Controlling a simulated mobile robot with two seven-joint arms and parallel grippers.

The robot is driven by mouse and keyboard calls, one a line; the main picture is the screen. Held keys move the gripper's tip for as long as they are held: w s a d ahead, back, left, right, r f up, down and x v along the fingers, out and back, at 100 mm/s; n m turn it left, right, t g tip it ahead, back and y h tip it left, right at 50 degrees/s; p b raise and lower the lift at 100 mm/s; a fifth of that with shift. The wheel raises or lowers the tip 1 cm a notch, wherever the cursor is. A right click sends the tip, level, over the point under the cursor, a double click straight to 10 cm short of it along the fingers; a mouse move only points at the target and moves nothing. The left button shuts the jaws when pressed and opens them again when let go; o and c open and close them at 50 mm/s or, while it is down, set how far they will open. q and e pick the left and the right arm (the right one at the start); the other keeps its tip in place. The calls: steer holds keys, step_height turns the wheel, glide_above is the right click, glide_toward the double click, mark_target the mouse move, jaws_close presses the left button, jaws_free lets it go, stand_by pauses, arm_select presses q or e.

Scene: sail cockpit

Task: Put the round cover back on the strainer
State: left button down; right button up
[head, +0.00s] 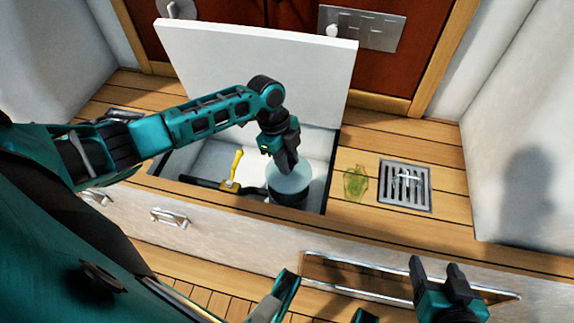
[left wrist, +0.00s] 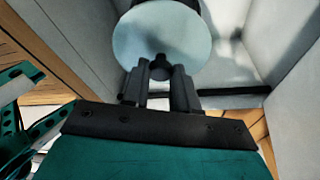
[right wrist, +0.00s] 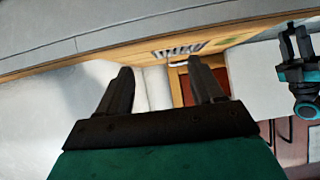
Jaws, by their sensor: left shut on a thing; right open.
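The round cover (head: 291,180) is a pale blue translucent disc inside the open locker. The strainer (head: 289,200) is a dark cylinder right under it. My left gripper (head: 287,168) reaches down into the locker and is shut on the cover's small dark knob. In the left wrist view the cover (left wrist: 162,38) lies over the dark strainer body (left wrist: 185,4), with the fingers (left wrist: 160,72) at the knob. I cannot tell whether the cover is seated or just above the rim. My right gripper (head: 438,270) is open and empty in front of the locker front; its fingers also show in the right wrist view (right wrist: 160,88).
A yellow-handled valve (head: 235,168) on a dark pipe stands left of the strainer. The white lid (head: 255,70) is raised behind the opening. A green translucent clump (head: 356,183) lies on the slats beside a metal drain grate (head: 405,186).

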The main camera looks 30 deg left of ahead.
arm_select(q)
steer(key=shift+w+a+f, duration=0.1)
steer(key=shift+f, duration=0.35)
steer(key=shift+f+b, duration=0.7)
steer(key=shift+b, duration=0.25)
step_height(320, 180, down, 2)
steer(key=b, duration=0.2)
steer(key=shift+f+b, duration=0.25)
steer(key=shift+b, duration=0.15)
steer(key=shift+f+b, duration=0.45)
steer(key=shift+f, duration=0.6)
arm_select(e)
steer(key=f, duration=0.1)
steer(key=a+f, duration=0.1)
steer(key=shift+w+a+f+y, duration=0.3)
steer(key=shift+a+f+y, duration=0.1)
arm_select(q)
steer(key=shift+r, duration=0.1)
arm_select(e)
steer(key=shift+d+r, duration=0.1)
steer(key=shift+d, duration=0.05)
steer(key=shift+s, duration=0.2)
arm_select(q)
steer(key=shift+p, duration=0.35)
arm_select(e)
steer(key=shift+w+r, duration=0.25)
arm_select(q)
steer(key=shift+f, duration=0.2)
